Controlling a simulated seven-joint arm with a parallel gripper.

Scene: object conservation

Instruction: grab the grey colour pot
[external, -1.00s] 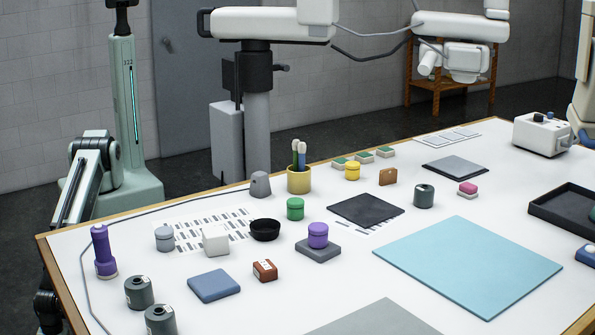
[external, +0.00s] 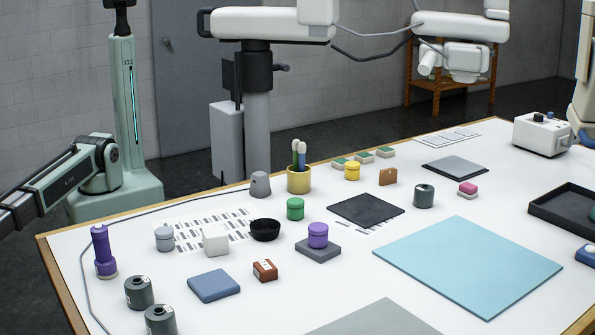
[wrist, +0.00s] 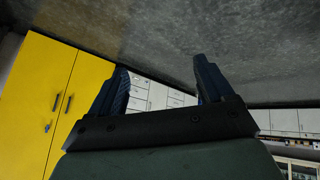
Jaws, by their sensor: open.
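The grey colour pot (external: 165,238) is a small light grey lidded pot. It stands upright on the left part of the white table in the external view, between the purple torch-shaped object (external: 103,252) and the white cube (external: 216,241). My gripper (wrist: 161,66) shows in the wrist view with its two dark blue fingers wide apart and nothing between them. In the external view my arm reaches out of the left edge of the picture, away from the table, so the gripper is out of that view. The pot is not in the wrist view.
Similar green (external: 295,209), yellow (external: 352,171) and purple (external: 318,235) pots stand farther right. Two dark grey canisters (external: 139,293) (external: 160,320) stand near the front. A black bowl (external: 265,230) and blue-grey block (external: 214,286) are nearby. The wrist view shows a yellow cabinet (wrist: 40,90).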

